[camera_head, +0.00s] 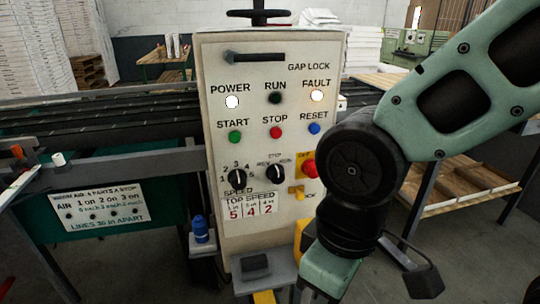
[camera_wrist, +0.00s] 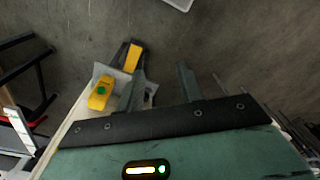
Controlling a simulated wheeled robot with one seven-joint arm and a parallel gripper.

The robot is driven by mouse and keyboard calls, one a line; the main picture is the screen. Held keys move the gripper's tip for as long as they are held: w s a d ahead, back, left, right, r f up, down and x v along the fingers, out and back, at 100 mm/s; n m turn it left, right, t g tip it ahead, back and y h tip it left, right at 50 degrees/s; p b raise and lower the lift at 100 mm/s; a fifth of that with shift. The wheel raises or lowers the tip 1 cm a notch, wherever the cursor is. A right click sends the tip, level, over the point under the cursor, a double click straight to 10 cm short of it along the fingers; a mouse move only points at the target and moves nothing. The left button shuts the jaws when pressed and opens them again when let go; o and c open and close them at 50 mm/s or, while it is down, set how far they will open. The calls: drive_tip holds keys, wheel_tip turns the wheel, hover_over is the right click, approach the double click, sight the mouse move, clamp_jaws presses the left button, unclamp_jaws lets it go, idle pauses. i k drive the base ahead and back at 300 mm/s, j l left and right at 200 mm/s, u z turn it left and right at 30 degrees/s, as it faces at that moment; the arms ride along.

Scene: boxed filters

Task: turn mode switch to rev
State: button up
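The control panel (camera_head: 255,140) faces me, pale and upright. A black rotary knob (camera_head: 275,174), labelled STOP above with small unreadable labels to its sides, sits right of the SPEED knob (camera_head: 237,178); it appears to be the mode switch. Its white pointer mark looks close to upright, slightly tilted; I cannot read the exact setting. My gripper (camera_wrist: 162,76) is open and empty in the wrist view, its two fingers apart over the floor. In the head view my wrist is low, right of the panel, and the fingertips are not visible. The wrist view does not show the knob.
A red button (camera_head: 309,168) and a yellow lever (camera_head: 297,191) sit right of the knob, near my arm. A shelf (camera_head: 265,277) juts out below the panel, with a blue bottle (camera_head: 200,229) to its left. A yellow box (camera_wrist: 100,92) with a green button shows beside my fingers.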

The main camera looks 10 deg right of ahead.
sight(275, 172)
drive_tip(key=k+j+z, duration=0.15)
drive_tip(key=j, duration=0.2)
drive_tip(key=j+z, duration=0.15)
drive_tip(key=j, duration=0.2)
drive_tip(key=k+j+z, duration=0.15)
drive_tip(key=j, duration=0.2)
drive_tip(key=k+j+z, duration=0.15)
drive_tip(key=j, duration=0.15)
